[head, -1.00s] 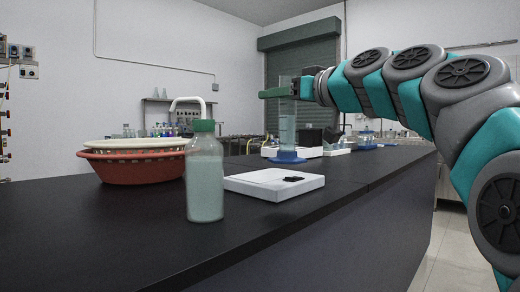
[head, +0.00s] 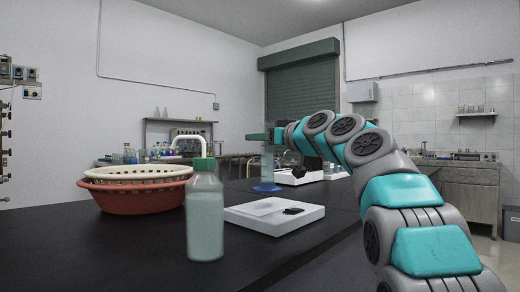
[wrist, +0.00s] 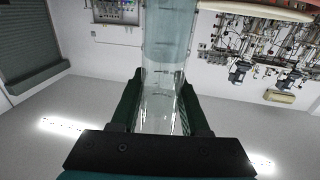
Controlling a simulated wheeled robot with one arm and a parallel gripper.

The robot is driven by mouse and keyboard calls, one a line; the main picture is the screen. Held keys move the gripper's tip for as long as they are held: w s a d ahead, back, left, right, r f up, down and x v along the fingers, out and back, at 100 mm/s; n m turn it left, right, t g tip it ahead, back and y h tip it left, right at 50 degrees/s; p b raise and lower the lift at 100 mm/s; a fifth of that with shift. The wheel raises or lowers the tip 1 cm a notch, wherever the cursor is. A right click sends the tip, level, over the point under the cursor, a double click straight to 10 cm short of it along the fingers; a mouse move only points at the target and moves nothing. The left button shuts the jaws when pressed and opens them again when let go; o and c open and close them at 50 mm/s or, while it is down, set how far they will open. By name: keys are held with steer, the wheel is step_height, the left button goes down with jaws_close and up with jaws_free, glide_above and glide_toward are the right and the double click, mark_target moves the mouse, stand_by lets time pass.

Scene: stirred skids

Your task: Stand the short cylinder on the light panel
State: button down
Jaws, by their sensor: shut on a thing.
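My gripper (head: 273,137) is shut on a clear graduated cylinder (head: 267,164) with a blue foot, holding it upright by its upper part. In the wrist view the two dark fingers (wrist: 158,105) close on the clear tube (wrist: 167,45) from both sides. The light panel (head: 255,219) is a flat white slab lying on the dark bench in the middle of the head view. The cylinder's foot shows just above the panel's far edge in the picture; I cannot tell its height over the bench.
A small black object (head: 294,211) lies on the panel's right part. A green-capped bottle (head: 205,218) stands close at the panel's left. A red bowl (head: 130,199) with a cream basket (head: 140,173) sits farther left. White trays (head: 300,178) lie behind the cylinder on the dark bench (head: 130,255).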

steer(key=shift+w+a+f+b, duration=0.15)
steer(key=shift+f+b, duration=0.1)
steer(key=shift+f, duration=0.65)
steer(key=shift+w+d+f+b, duration=0.1)
steer(key=shift+f+b, duration=0.15)
steer(key=shift+f, duration=0.6)
steer(key=shift+f+b, duration=0.2)
steer(key=shift+b, duration=0.1)
steer(key=shift+c, duration=2)
jaws_free()
steer(key=shift+r, duration=0.1)
